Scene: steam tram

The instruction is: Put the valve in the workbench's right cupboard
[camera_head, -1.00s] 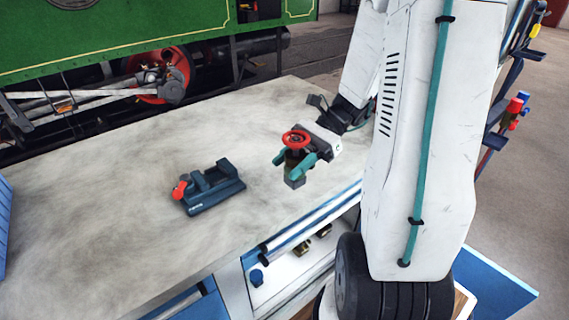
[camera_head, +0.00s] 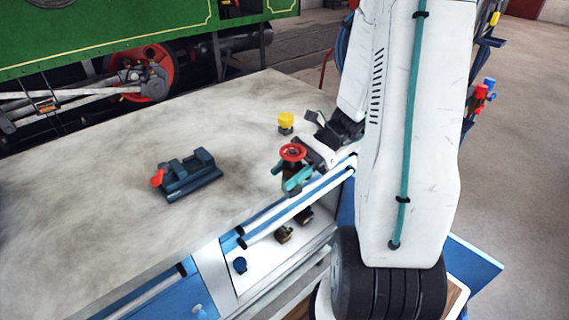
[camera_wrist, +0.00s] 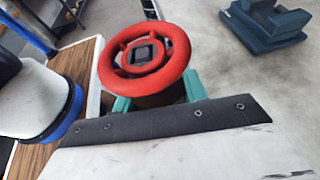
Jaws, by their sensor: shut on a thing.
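The valve (camera_head: 291,153) has a red handwheel on a dark brassy body. My gripper (camera_head: 297,180) has teal fingers and is shut on the valve's body, holding it upright at the workbench's front edge. The workbench (camera_head: 90,200) has a pale, stained top. Its right cupboard (camera_head: 262,270) stands open below the front edge, with a white floor. Several small brass and dark fittings (camera_head: 284,234) and a blue knob-like part (camera_head: 240,265) are inside it.
A dark blue vise (camera_head: 190,178) with a red part stands on the bench top. A yellow-topped object (camera_head: 286,121) stands near the bench's back right. A blue cupboard door (camera_head: 472,262) stands open at the right. A green tram (camera_head: 110,35) is behind.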

